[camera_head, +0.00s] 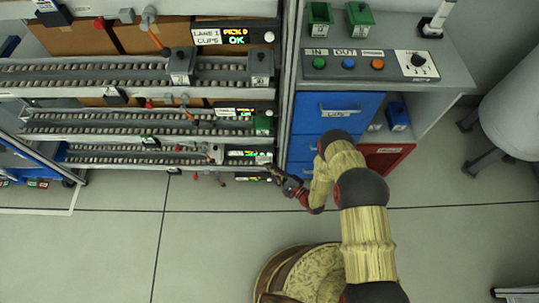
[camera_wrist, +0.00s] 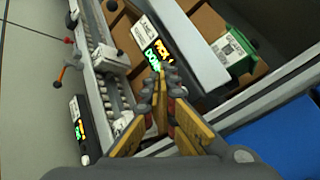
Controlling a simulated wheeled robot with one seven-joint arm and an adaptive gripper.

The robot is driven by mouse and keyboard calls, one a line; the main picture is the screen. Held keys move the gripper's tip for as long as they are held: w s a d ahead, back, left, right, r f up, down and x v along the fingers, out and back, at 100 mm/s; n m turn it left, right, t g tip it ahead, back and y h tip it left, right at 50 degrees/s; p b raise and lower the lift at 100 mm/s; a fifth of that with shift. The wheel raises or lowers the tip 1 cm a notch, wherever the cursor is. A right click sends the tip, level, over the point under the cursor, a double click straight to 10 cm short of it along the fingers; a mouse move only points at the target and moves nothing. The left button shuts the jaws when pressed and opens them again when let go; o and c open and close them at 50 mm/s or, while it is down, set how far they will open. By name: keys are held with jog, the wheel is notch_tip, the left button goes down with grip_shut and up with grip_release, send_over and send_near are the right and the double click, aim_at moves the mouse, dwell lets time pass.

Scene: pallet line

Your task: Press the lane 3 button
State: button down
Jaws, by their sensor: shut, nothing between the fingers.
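My gripper (camera_head: 273,170) is shut and empty at the right end of the rack, by the lower lanes. In the wrist view its fingertips (camera_wrist: 163,72) overlap the near end of a lit lane display (camera_wrist: 157,52). This looks like the third display from the top (camera_head: 248,153) in the head view. Its lane label is too small to read. The button at its end is hidden or too small to make out, so I cannot tell whether the fingertips touch it.
The top display (camera_head: 232,36) reads lane 1. The lowest display (camera_head: 254,178) also shows in the wrist view (camera_wrist: 78,131). A green bin (camera_wrist: 232,52) and a grey box (camera_wrist: 109,59) flank the fingers. Blue drawers (camera_head: 335,107) stand right of the rack; open floor lies below.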

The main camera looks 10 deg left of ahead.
jog(key=s, duration=0.2)
jog(key=shift+s+d, duration=0.3)
dwell(0.8)
